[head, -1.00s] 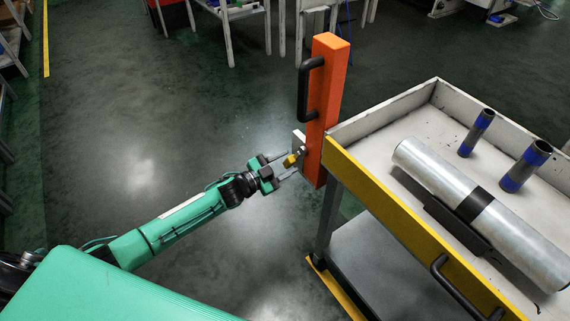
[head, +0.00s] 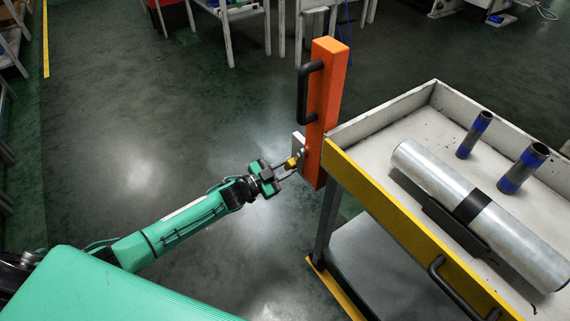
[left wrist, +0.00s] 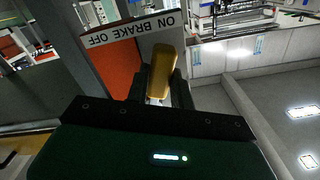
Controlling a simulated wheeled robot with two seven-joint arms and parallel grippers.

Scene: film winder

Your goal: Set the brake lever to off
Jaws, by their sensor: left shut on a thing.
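The brake lever has a yellow handle (head: 292,162) and sits low on the side of an orange post (head: 326,105) at the cart's corner. In the left wrist view the yellow handle (left wrist: 161,72) stands between my fingers, near the ON end of a white label (left wrist: 132,29) reading ON, BRAKE, OFF, which appears upside down. My left gripper (head: 286,169) is shut on the handle; it also shows in the left wrist view (left wrist: 160,88). The lever's pivot is hidden. My right gripper is out of view.
A black handle (head: 306,92) sticks out from the orange post above the lever. The cart's tray (head: 395,108) holds a large grey roll (head: 430,170) and two dark tubes with blue bands. The floor (head: 150,120) left of the post is clear.

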